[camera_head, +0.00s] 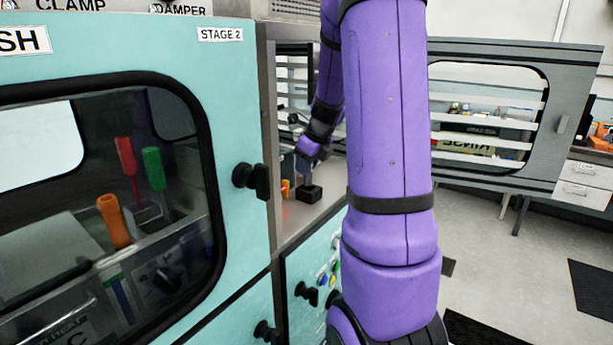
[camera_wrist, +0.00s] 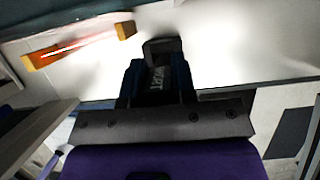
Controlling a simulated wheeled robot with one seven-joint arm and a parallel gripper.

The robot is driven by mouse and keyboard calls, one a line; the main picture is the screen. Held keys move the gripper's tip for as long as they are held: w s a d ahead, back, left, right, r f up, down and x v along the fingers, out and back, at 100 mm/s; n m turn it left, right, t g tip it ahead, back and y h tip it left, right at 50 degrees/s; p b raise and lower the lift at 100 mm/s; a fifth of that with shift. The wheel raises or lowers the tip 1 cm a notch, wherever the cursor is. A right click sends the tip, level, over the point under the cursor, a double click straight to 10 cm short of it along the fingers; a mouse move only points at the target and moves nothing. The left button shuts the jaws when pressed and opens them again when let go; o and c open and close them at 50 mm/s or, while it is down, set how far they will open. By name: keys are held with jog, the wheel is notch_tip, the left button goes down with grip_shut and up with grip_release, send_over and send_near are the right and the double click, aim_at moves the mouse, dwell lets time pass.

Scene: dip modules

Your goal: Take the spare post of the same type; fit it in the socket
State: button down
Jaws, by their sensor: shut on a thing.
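My gripper (camera_wrist: 158,82) is inside the open bay at the right of the teal cabinet. A dark block (camera_wrist: 163,45) shows just past the fingertips. In the head view a black block (camera_head: 309,193) stands on the bay's ledge below my gripper. A post with orange ends and a reddish middle (camera_wrist: 80,46) lies apart from the fingers; orange also shows in the head view (camera_head: 285,188). No socket opening is clearly visible.
An open grey louvred door (camera_head: 578,95) stands to the right of the bay. Behind the closed cabinet window are red (camera_head: 127,156), green (camera_head: 153,168) and orange (camera_head: 113,221) handles. The pale ledge (camera_wrist: 240,50) is bare right of my gripper. My arm hides much of the bay.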

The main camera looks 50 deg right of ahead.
aim_at(306, 184)
jog(key=shift+f, duration=1.65)
jog(key=shift+f, duration=0.2)
jog(key=c, duration=0.9)
grip_release()
jog(key=shift+r, duration=0.1)
